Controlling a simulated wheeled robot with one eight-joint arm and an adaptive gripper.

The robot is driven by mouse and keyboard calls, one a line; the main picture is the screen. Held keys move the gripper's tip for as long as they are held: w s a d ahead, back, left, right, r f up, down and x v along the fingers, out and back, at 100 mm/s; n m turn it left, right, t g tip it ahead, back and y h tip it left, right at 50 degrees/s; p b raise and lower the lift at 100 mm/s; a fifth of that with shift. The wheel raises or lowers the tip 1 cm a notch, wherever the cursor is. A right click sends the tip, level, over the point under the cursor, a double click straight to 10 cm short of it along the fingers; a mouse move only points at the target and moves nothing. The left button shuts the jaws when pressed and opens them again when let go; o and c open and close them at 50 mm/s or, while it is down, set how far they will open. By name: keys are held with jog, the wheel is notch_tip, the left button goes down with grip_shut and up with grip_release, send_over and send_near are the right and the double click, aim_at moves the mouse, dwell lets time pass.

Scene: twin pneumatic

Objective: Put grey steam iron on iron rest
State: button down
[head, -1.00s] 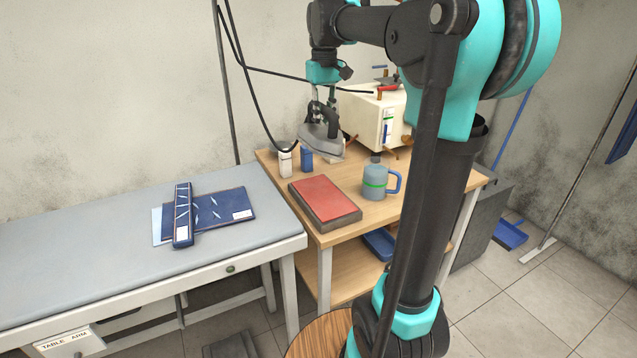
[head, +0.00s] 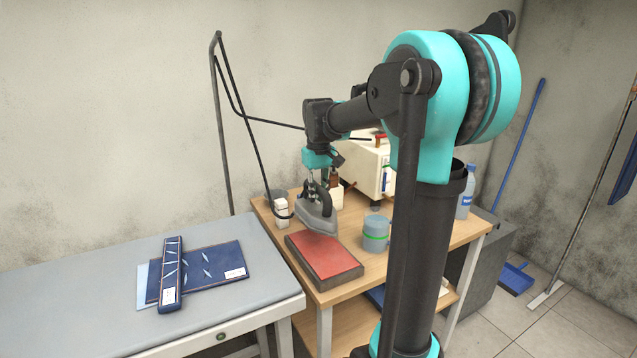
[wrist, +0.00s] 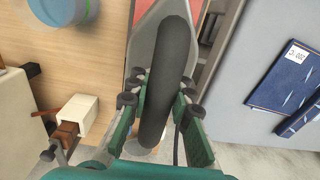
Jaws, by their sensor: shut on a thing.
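The grey steam iron (head: 316,217) hangs from my gripper (head: 316,186) at the back edge of the red iron rest (head: 322,256). In the wrist view my gripper (wrist: 158,105) is shut on the iron's dark handle (wrist: 163,80), with fingers on both sides. The iron's grey body (wrist: 146,35) points toward the red pad (wrist: 197,25), part of which shows beyond it. The iron looks roughly level. I cannot tell whether its sole touches the rest or hovers above it. The iron's underside is hidden.
A blue-grey mug (head: 376,234) stands right of the rest. A black hose hangs near the iron. The grey ironing table (head: 215,306) holds folded dark blue cloth (head: 215,268).

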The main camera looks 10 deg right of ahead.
jog(key=shift+f, duration=4.65)
jog(key=c, duration=1.4)
grip_release()
jog(key=shift+f, duration=0.1)
jog(key=shift+o, duration=0.2)
notch_tip(320, 180, up, 12)
jog(key=shift+s+f, duration=0.1)
jog(key=s+d+f+m+t, duration=0.1)
jog(key=s+d+f+t, duration=0.1)
jog(key=s+f, duration=0.8)
jog(key=s+d+f+m+t, duration=0.2)
jog(key=s+f, duration=0.9)
jog(key=s, duration=0.1)
jog(key=shift+m, duration=0.3)
jog(key=shift+f, duration=0.1)
